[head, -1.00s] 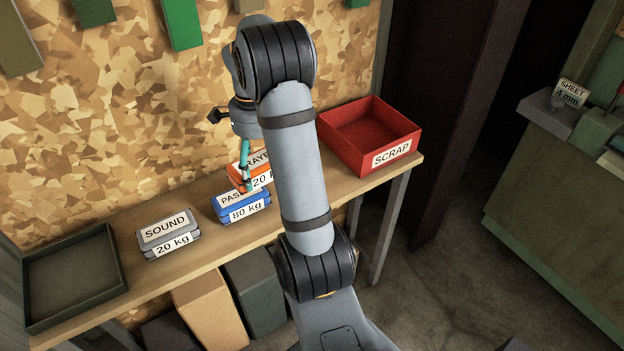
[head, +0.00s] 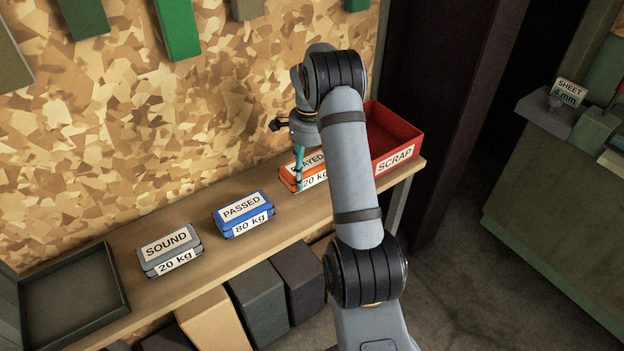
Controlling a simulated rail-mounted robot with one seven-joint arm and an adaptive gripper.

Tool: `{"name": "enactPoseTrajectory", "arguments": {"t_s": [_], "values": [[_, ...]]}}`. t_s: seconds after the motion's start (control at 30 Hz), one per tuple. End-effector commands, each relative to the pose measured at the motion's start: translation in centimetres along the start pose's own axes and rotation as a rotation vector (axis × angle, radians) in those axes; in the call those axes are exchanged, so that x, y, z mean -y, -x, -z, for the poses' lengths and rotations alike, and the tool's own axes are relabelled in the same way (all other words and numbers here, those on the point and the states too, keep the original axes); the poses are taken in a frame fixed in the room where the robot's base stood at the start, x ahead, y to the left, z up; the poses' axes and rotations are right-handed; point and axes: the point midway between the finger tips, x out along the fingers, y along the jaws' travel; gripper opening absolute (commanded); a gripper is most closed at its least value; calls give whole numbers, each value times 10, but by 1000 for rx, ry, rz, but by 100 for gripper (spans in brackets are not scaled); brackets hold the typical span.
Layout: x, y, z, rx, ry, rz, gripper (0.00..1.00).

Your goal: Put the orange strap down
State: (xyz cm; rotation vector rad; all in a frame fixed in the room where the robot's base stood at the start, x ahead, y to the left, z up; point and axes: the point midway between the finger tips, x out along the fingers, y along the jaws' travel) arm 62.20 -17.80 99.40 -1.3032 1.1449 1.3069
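The orange strap (head: 317,178) is a folded bundle with white labels, partly readable as "…AYED" and "20 kg". It is at my gripper (head: 299,178), left of the red SCRAP box (head: 398,150) and partly behind my arm. One teal finger shows against the strap's left side. The other finger is hidden, but the strap has travelled with the gripper, so it is held. I cannot tell whether its underside touches the bench (head: 215,258).
A blue PASSED 80 kg bundle (head: 243,214) and a grey SOUND 20 kg bundle (head: 170,251) lie on the bench. An empty dark tray (head: 75,326) is at the left end. Bare bench shows between the blue and orange bundles. My arm covers part of the red box.

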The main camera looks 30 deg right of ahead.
Motion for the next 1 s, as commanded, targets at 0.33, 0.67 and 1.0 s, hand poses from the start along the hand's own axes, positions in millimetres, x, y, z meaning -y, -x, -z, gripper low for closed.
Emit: {"name": "enactPoseTrajectory", "arguments": {"t_s": [0.33,0.67,1.0], "values": [[0,-38,1,-1,-1,1,42],[0,-43,1,-1,-2,3,42],[0,-45,1,-1,-2,1,94]]}}
